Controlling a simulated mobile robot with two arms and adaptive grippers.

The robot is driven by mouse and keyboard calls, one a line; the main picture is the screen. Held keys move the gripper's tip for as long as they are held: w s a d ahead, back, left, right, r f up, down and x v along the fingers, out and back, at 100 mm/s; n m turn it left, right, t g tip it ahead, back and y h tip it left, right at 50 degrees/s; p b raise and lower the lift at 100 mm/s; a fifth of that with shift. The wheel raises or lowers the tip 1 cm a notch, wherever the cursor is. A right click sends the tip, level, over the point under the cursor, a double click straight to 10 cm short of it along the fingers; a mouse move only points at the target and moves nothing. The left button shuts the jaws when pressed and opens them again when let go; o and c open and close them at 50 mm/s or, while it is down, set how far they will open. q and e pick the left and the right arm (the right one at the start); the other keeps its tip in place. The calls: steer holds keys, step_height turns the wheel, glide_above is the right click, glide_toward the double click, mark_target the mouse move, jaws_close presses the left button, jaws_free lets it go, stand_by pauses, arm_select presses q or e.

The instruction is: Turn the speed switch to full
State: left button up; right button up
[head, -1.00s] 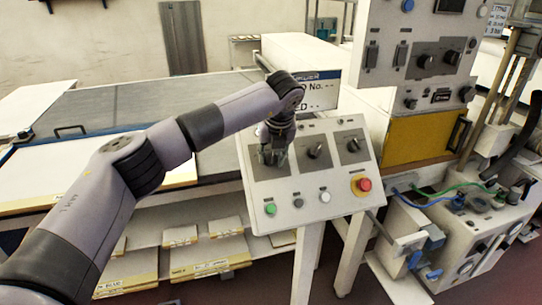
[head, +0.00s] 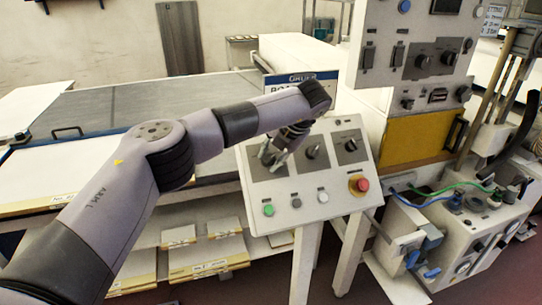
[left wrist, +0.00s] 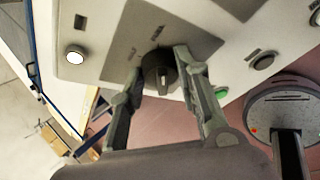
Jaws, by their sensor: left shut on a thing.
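The white sloped control panel (head: 330,205) carries a row of three dark rotary knobs on grey plates. My left gripper (head: 270,156) is at the leftmost knob, which its fingers mostly hide in the head view. In the left wrist view this black knob (left wrist: 161,78) with a pale pointer mark sits between the two fingers of my left gripper (left wrist: 159,62), which is shut on it. The middle knob (head: 313,151) and the right knob (head: 350,146) are free. The small plate labels are too blurred to read. My right gripper is not in view.
A green button (head: 268,210), a grey button, a white button and a red emergency button (head: 360,185) sit on the panel's lower part. A taller cabinet (head: 415,90) with switches stands behind right. The conveyor bed (head: 100,110) lies to the left.

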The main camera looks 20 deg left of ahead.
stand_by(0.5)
arm_select(q)
steer(key=o, duration=1.2)
steer(key=shift+c, duration=0.2)
steer(key=v, duration=1.2)
